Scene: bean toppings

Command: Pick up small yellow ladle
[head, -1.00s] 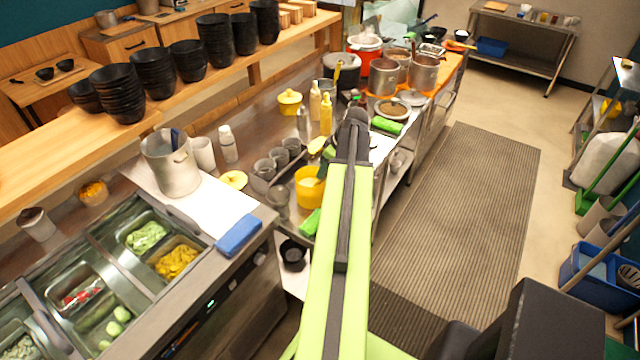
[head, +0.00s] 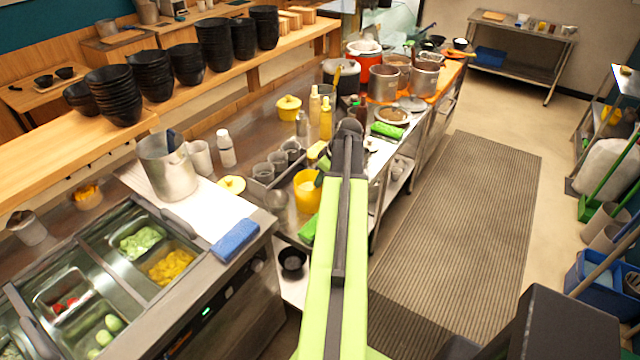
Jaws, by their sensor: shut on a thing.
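My arm reaches forward over the steel counter, and its dark wrist hides most of my gripper (head: 324,163). Only a green part of the gripper shows, left of the wrist, above the yellow tub (head: 307,190). A small yellow piece (head: 316,149), which looks like part of the small yellow ladle, shows right at the gripper. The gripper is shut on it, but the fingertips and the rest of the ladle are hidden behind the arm.
Yellow and cream squeeze bottles (head: 326,118) stand just behind the gripper. A rack of grey cups (head: 278,163) is to the left. Pots (head: 383,82) stand at the back, one with a yellow handle in it. The striped floor mat (head: 465,220) is clear.

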